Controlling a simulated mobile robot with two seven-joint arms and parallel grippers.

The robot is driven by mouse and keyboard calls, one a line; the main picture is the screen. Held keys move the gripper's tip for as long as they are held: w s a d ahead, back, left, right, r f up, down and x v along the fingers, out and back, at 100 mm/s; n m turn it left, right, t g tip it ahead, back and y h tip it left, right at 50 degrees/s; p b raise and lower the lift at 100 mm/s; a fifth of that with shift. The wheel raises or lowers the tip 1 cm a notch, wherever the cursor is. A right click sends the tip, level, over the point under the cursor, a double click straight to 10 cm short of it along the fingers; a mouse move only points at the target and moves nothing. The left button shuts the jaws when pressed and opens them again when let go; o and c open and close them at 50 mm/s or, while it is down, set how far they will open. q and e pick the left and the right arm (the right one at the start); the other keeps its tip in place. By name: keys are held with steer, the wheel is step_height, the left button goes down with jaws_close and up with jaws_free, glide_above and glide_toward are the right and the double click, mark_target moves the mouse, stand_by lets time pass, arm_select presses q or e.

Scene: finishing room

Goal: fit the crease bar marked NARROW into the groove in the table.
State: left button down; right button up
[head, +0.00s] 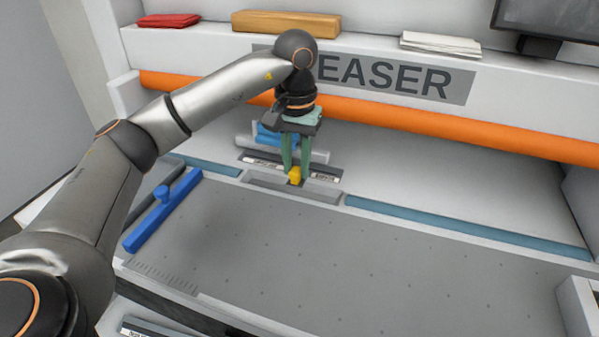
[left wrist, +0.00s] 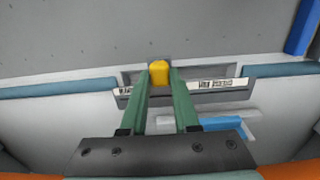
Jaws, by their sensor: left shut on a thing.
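My left gripper (head: 294,172) is shut on a yellow knob (head: 295,176), which also shows between the green fingertips in the left wrist view (left wrist: 159,70). A dark crease bar (head: 262,160) with white labels runs crosswise at the fingers and appears to belong to the knob; its label (left wrist: 215,84) is too blurred to read. The grey recessed plate with the groove (head: 265,184) lies at the table's back edge, close to the bar. The fingers hide part of both, so I cannot tell whether the bar touches the groove. My right gripper is not in view.
A blue bar with a knob (head: 165,208) lies on the left of the grey table (head: 380,260). A pale block with blue on it (head: 320,155) stands behind the gripper. An orange roller (head: 440,131) spans the back. Another labelled piece (head: 145,330) shows at the lower left. The table's middle is clear.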

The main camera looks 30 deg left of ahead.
mark_target(297, 182)
arm_select(q)
steer(key=shift+w, duration=0.3)
steer(key=shift+f+b, duration=0.4)
steer(key=shift+b, duration=0.1)
steer(key=shift+s+f+b, duration=0.1)
steer(key=shift+f+b, duration=0.55)
steer(key=shift+f, duration=0.4)
steer(key=shift+f+b, duration=0.7)
steer(key=shift+f, duration=0.25)
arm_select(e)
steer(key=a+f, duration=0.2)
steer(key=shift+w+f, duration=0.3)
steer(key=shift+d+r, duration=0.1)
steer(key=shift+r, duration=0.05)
arm_select(q)
steer(key=shift+f, duration=0.1)
